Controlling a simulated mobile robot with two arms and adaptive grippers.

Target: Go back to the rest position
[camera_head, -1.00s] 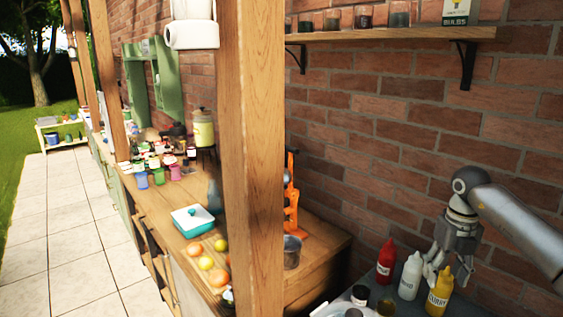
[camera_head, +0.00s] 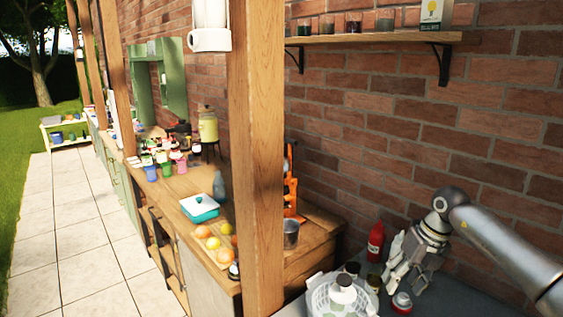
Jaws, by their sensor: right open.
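My right gripper (camera_head: 403,277) is at the lower right in the head view, on the arm that comes in from the right edge. It points down over the grey counter (camera_head: 450,295). Its jaws are open and nothing shows held between them. A red squeeze bottle (camera_head: 376,241) stands upright just left of it. A small jar with a red and white lid (camera_head: 402,302) is just below its fingers in the picture. The gripper covers part of the counter behind it. My left gripper is not in view.
A white basket (camera_head: 318,300) with a white-capped bottle (camera_head: 342,290) stands left of the gripper, with dark-lidded jars (camera_head: 373,283) beside it. A wooden post (camera_head: 257,150) rises at the centre. A shelf (camera_head: 380,40) is on the brick wall above. The counter's right part looks clear.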

